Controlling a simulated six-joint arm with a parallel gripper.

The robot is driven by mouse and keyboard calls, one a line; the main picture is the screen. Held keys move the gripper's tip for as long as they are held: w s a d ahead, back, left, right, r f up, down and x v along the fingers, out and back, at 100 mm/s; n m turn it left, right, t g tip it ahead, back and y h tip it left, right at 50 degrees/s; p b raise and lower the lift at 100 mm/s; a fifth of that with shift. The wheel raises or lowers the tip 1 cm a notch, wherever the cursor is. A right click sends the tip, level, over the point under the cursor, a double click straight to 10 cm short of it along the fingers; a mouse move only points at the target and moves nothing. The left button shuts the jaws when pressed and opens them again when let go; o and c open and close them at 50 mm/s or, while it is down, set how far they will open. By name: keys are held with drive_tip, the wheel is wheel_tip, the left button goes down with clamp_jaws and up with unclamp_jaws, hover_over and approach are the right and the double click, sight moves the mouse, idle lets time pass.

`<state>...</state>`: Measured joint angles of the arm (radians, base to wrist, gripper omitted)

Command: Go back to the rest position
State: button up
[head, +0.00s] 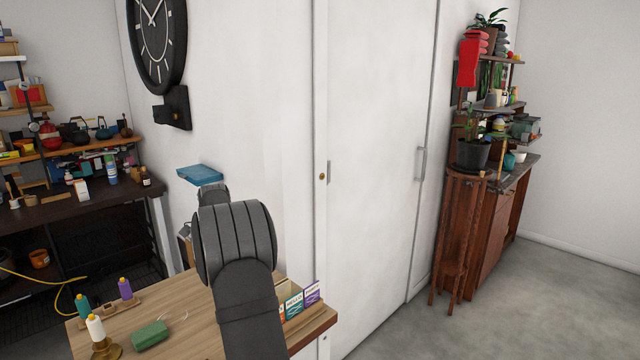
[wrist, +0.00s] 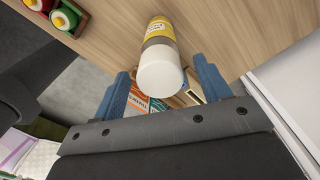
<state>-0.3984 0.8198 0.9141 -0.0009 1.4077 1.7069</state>
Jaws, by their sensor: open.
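My gripper (wrist: 163,72) shows in the wrist view with its two blue fingers spread apart. A bottle (wrist: 160,66) with a white end and a yellow band shows between and beyond the fingers, against the wooden table (wrist: 230,25). It does not appear gripped, and I cannot tell its exact distance from the fingers. In the head view my dark arm rises from the bottom over the wooden table (head: 190,342). A blue piece (head: 200,174) shows just beyond my wrist there; I cannot tell whether it is part of my gripper. The bottle is not visible in that view.
On the table are a green block (head: 150,335), several thread spools (head: 125,288) and a box of labelled packets (head: 292,305) by the right edge. A cluttered shelf bench (head: 90,200) stands left, a plant shelf (head: 480,160) right. The floor (head: 560,290) at right is clear.

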drive_tip(key=shift+f, duration=0.4)
drive_tip(key=shift+r, duration=0.2)
drive_tip(key=shift+r, duration=1.8)
idle(0.8)
idle(0.7)
wheel_tip(320, 180, up, 13)
drive_tip(key=shift+r, duration=0.2)
idle(0.7)
drive_tip(key=shift+f, duration=0.15)
